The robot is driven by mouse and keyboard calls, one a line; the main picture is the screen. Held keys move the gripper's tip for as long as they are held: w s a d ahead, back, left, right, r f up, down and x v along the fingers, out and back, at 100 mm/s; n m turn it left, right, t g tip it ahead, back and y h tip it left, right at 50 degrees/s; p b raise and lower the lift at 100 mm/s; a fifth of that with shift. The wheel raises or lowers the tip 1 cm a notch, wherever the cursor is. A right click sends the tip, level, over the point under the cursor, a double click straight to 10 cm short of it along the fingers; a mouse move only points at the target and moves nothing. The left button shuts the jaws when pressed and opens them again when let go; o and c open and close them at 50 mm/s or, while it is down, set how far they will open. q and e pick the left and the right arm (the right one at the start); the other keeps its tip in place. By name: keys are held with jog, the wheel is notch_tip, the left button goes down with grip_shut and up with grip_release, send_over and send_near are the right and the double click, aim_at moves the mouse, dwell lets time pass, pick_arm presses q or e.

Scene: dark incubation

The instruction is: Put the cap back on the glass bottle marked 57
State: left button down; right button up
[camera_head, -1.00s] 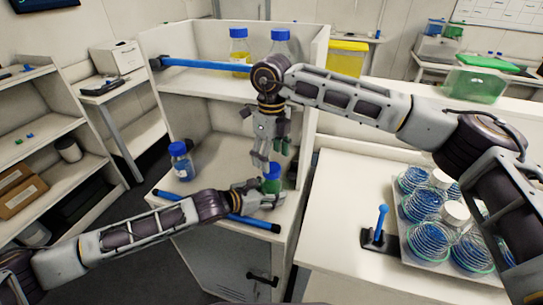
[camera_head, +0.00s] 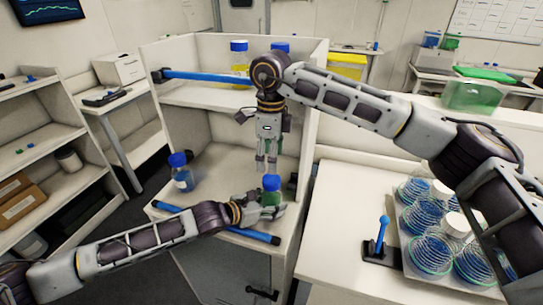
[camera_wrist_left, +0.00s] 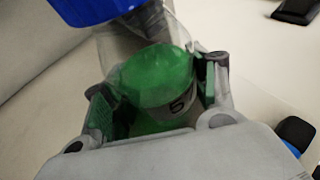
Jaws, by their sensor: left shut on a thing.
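A glass bottle with green liquid (camera_head: 271,198) stands at the front right of the cabinet's lower shelf. A blue cap (camera_head: 272,182) sits at its top. In the left wrist view, the green bottle (camera_wrist_left: 155,78) carries a dark mark that starts with a 5; the rest is hidden. The cap (camera_wrist_left: 90,8) is partly cut off there. My left gripper (camera_head: 262,208) is shut around the bottle's body, one finger on each side. My right gripper (camera_head: 266,168) points down just above and behind the cap, apart from it; its finger gap is unclear.
A blue-capped bottle (camera_head: 182,172) stands to the left on the lower shelf. A yellow bottle (camera_head: 239,62) stands on the upper shelf. A blue bar (camera_head: 215,77) crosses the upper shelf's front. The right table holds a tray of dishes (camera_head: 405,262) and a blue-handled stand (camera_head: 380,245).

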aim_at(272, 179)
jog(key=shift+d+n, duration=0.2)
jog(key=shift+n, duration=1.3)
jog(key=shift+f, duration=0.15)
jog(key=shift+f, duration=3.9)
jog(key=c, duration=1.1)
jog(key=o, duration=1.2)
jog(key=shift+r, duration=0.2)
jog(key=shift+r, duration=3.6)
